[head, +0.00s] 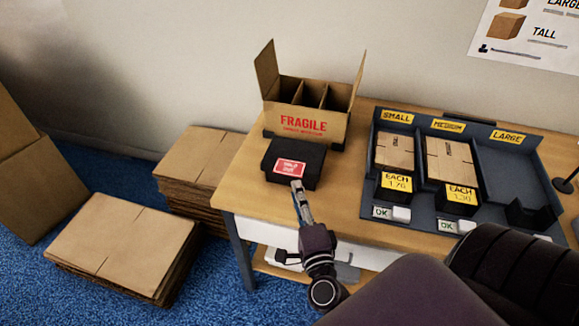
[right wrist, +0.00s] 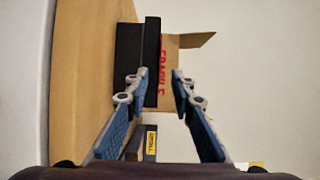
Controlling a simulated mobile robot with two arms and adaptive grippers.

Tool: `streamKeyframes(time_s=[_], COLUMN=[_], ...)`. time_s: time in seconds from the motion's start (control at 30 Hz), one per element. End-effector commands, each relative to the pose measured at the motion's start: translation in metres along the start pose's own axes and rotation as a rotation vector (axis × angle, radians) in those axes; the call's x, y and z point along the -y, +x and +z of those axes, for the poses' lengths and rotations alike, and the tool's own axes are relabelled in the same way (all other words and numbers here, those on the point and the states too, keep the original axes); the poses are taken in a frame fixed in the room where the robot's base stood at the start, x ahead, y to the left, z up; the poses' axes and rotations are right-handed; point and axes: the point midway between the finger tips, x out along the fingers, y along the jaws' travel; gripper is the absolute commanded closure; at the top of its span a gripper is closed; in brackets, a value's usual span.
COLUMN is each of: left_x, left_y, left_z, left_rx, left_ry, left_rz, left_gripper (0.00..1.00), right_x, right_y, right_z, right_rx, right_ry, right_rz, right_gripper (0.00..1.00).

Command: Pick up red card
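The red card (head: 290,167) has white lettering and rests on the sloped top of a black block (head: 312,172) near the table's left end. My right gripper (head: 297,187) is just in front of the card in the head view, its fingertips close to the card's lower edge. I cannot tell whether they touch it. In the right wrist view, the fingers of my right gripper (right wrist: 160,88) stand apart with nothing held between them. The black block (right wrist: 151,60) shows beyond them there, but the card's red face cannot be made out. My left gripper is not in view.
An open FRAGILE carton (head: 305,122) with dividers stands behind the block. A dark sorting tray (head: 510,160) labelled SMALL, MEDIUM and LARGE lies to the right. Flat cardboard stacks (head: 125,240) lie on the blue floor at left. Bare tabletop (head: 345,195) separates block and tray.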

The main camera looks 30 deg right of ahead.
Motion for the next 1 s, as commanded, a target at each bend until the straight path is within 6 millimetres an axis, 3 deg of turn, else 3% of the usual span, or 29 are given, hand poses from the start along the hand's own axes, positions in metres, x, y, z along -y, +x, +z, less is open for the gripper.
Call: streamKeyframes(time_s=[0.4, 0.7, 0.9, 1.0], left_x=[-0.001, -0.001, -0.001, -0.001], left_y=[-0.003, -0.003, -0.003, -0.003], left_z=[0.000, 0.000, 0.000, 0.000], left_rx=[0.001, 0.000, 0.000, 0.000], left_ry=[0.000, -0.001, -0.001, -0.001], left_rz=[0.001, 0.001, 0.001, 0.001], left_gripper=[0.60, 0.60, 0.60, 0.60], right_x=[0.001, 0.000, 0.000, 0.000], right_y=[0.049, 0.054, 0.053, 0.053], right_z=[0.002, 0.002, 0.002, 0.002], right_rx=[0.001, 0.003, 0.003, 0.003], right_ry=[-0.001, -0.002, -0.002, -0.002], right_rz=[-0.001, 0.000, 0.000, 0.000], right_gripper=[0.77, 0.77, 0.98, 1.00])
